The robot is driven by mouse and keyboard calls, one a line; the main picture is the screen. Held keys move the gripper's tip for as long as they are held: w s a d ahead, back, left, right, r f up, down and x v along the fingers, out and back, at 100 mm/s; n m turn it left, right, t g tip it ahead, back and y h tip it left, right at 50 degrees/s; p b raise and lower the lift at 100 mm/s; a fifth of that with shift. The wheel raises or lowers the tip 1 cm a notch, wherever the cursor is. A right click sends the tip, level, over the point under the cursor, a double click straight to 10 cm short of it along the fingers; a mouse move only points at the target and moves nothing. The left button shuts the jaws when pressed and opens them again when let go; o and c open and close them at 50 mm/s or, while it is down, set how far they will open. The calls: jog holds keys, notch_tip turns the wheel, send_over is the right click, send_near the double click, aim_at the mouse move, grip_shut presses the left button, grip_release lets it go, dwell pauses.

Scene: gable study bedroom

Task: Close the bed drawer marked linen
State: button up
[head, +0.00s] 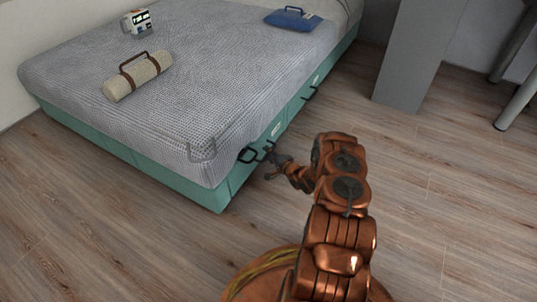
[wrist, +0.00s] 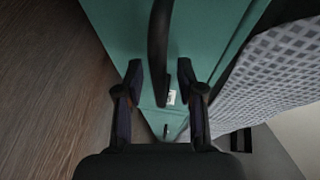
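The bed (head: 205,80) has a green base with drawers along its right side. The near drawer front (head: 236,182) has a black loop handle (head: 247,156) and a small pale label (head: 276,130) whose word is too small to read. My gripper (head: 272,160) is low at this front, by the handle. In the wrist view the dark handle (wrist: 160,40) runs between the two spread fingers of my gripper (wrist: 159,75), with gaps on both sides. A pale label (wrist: 171,97) shows beyond it. I cannot tell how far any drawer stands out.
A farther drawer handle (head: 310,92) is on the same side. A rolled beige blanket (head: 138,76), a blue pouch (head: 292,19), a boxy item (head: 136,22) and a grey loop (head: 202,152) are on the bed. A grey panel (head: 418,55) stands right. The floor (head: 430,190) between is clear.

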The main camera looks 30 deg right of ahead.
jog(key=s+r, duration=0.2)
jog(key=s, duration=0.9)
jog(key=shift+s+d, duration=0.35)
jog(key=shift+d, duration=0.05)
jog(key=shift+r, duration=0.1)
